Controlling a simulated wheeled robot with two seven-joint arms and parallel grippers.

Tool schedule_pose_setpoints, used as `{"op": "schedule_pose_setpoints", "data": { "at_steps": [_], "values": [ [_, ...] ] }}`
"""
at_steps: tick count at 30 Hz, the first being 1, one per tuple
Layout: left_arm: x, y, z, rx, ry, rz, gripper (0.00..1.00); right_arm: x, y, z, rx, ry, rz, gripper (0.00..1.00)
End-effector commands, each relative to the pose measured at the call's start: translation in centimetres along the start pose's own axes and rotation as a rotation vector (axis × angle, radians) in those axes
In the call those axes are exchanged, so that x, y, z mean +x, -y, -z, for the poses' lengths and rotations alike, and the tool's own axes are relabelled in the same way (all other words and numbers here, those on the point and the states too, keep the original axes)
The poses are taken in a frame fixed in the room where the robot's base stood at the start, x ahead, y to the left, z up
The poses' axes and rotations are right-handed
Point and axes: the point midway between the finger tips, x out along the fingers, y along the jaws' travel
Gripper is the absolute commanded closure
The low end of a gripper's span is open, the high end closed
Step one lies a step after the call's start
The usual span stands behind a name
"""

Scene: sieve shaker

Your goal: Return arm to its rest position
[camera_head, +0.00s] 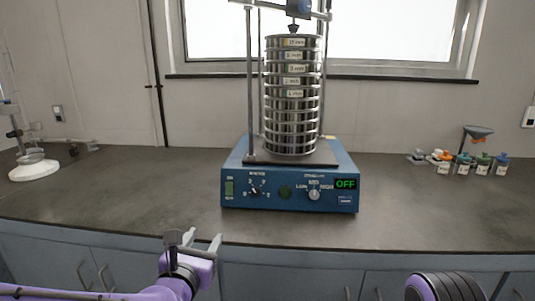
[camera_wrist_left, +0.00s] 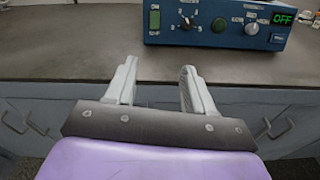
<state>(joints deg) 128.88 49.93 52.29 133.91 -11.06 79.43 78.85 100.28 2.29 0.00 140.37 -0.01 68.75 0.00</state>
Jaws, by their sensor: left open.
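My left gripper (camera_head: 200,243) is open and empty in front of the counter's front edge, below and left of the blue sieve shaker (camera_head: 290,187). In the left wrist view its two pale fingers (camera_wrist_left: 158,85) stand apart with nothing between them. The shaker's front panel (camera_wrist_left: 220,22) shows at the top of that view, apart from the fingers. Its display (camera_head: 345,184) reads OFF. A stack of metal sieves (camera_head: 292,100) stands upright on the shaker between two rods, under a top clamp (camera_head: 297,8). A part of my right arm (camera_head: 445,287) shows at the bottom right; its gripper is out of view.
A white-based stand (camera_head: 34,170) is at the far left. Cabinets (camera_head: 60,255) are below the counter.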

Motion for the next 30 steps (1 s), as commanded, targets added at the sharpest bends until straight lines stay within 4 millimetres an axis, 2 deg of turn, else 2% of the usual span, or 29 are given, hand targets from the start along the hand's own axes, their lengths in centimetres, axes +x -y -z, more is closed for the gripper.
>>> {"op": "schedule_pose_setpoints", "data": {
  "at_steps": [5,8,11,14,17,20,21,23,24,27,30],
  "values": [
    [0.0,0.4,0.7,0.180,-0.017,0.018,0.47,0.0,0.0,0.0,0.000,0.000,0.000,1.00],
    [-0.2,0.8,2.4,0.338,-0.053,0.041,0.47,0.0,0.0,0.0,0.000,0.000,0.000,1.00],
    [-0.6,1.7,5.7,0.554,-0.116,0.093,0.47,-0.2,0.0,0.1,0.000,0.000,0.000,1.00],
    [-1.6,2.7,10.1,0.787,-0.197,0.176,0.47,-0.7,-0.1,0.3,0.000,0.000,0.000,1.00],
    [-3.5,3.5,15.6,1.047,-0.290,0.301,0.47,-1.4,-0.1,0.6,0.000,0.000,0.000,1.00],
    [-7.3,3.6,22.4,1.352,-0.399,0.493,0.47,-2.5,-0.2,1.0,0.000,0.000,0.000,1.00],
    [-9.5,3.2,25.3,1.482,-0.443,0.591,0.47,-3.0,-0.3,1.2,0.000,0.000,0.000,1.00],
    [-13.2,2.0,29.2,1.663,-0.504,0.750,0.47,-3.8,-0.3,1.6,0.000,0.000,0.000,1.00],
    [-15.8,0.9,31.5,1.773,-0.541,0.860,0.47,-4.3,-0.4,1.8,0.000,0.000,0.000,1.00],
    [-22.1,-2.6,35.4,1.981,-0.624,1.110,0.47,-5.6,-0.5,2.3,0.000,0.000,0.000,1.00],
    [-26.9,-6.0,37.0,2.089,-0.700,1.276,0.47,-6.6,-0.6,2.7,0.000,0.000,0.000,1.00]
  ]
}}
